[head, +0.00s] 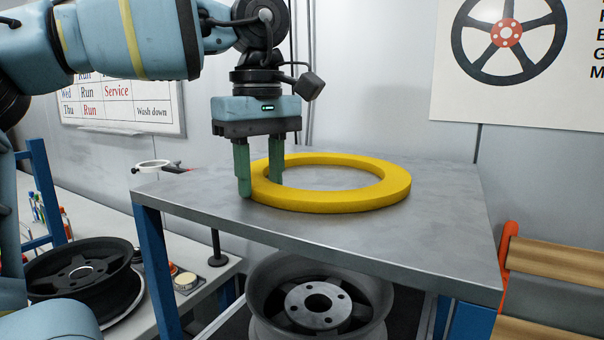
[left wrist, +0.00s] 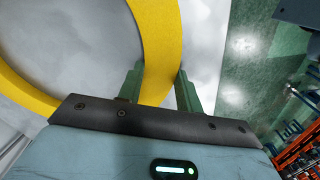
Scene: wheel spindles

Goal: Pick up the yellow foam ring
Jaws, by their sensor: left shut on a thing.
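The yellow foam ring (head: 390,190) lies flat at the level of the grey metal tabletop (head: 445,215); I cannot tell whether it touches the surface. My left gripper (head: 260,188) points down at the ring's left side, with one green finger on the near side and one behind. It is shut on the ring's band. In the left wrist view the yellow ring (left wrist: 158,45) passes between the two green fingers (left wrist: 160,90). My right gripper is not in view.
A wheel (head: 320,305) sits below the tabletop. Another dark wheel (head: 80,270) lies on the bench at left, near a ring magnifier (head: 155,166). An orange-ended rack with wooden rollers (head: 555,262) stands at right. The tabletop right of the ring is clear.

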